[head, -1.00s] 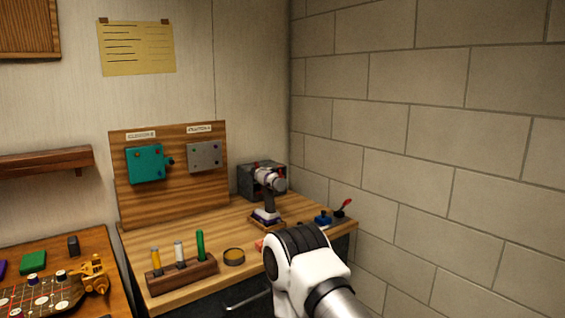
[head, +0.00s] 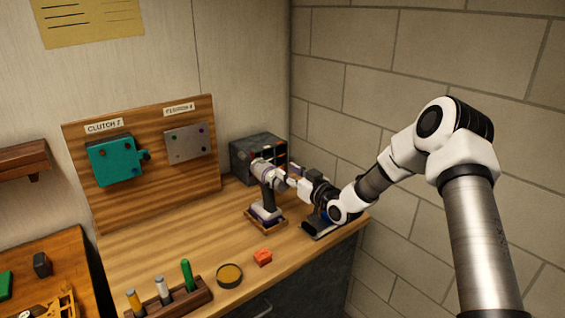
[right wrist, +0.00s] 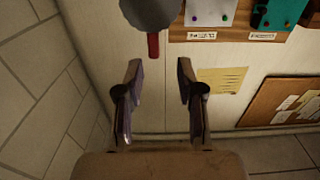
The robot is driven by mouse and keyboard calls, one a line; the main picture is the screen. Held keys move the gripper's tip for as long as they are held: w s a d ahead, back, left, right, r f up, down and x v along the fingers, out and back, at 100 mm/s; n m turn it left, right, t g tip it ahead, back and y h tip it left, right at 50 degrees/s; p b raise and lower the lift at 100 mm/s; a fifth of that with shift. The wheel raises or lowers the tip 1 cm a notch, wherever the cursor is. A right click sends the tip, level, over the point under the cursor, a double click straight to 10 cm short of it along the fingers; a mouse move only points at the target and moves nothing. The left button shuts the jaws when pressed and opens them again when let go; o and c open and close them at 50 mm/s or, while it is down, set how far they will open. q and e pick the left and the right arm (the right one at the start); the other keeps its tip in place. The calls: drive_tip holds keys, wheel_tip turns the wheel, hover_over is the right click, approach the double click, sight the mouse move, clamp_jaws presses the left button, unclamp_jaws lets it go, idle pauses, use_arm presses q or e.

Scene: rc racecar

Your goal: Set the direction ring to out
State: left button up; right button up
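A cordless drill (head: 267,195) stands upright on a small wooden base on the workbench in the head view. My right gripper (head: 293,178) is close to the right end of the drill's head. In the right wrist view my right gripper (right wrist: 159,70) is open, with nothing between its fingers. A round grey end (right wrist: 150,10) with a red tab (right wrist: 153,45) lies just beyond the fingertips there, apparently part of the drill. My left gripper is not in view.
A grey case (head: 258,152) stands behind the drill. A wooden panel (head: 105,205) holds a teal box (head: 115,162) and a grey plate (head: 187,144). A block wall closes the right side.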

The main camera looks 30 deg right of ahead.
sight(284, 169)
drive_tip(key=w, duration=0.3)
drive_tip(key=w+f, duration=0.1)
drive_tip(key=shift+w+d+p, duration=0.25)
drive_tip(key=shift+p, duration=0.05)
drive_tip(key=shift+w+d+f, duration=0.1)
drive_tip(key=shift+f, duration=0.05)
drive_tip(key=shift+s, duration=0.2)
drive_tip(key=shift+s+a+r, duration=0.15)
drive_tip(key=shift+a+r, duration=0.05)
drive_tip(key=shift+r, duration=0.1)
drive_tip(key=shift+c, duration=1)
drive_tip(key=shift+s+a+r, duration=0.1)
clamp_jaws()
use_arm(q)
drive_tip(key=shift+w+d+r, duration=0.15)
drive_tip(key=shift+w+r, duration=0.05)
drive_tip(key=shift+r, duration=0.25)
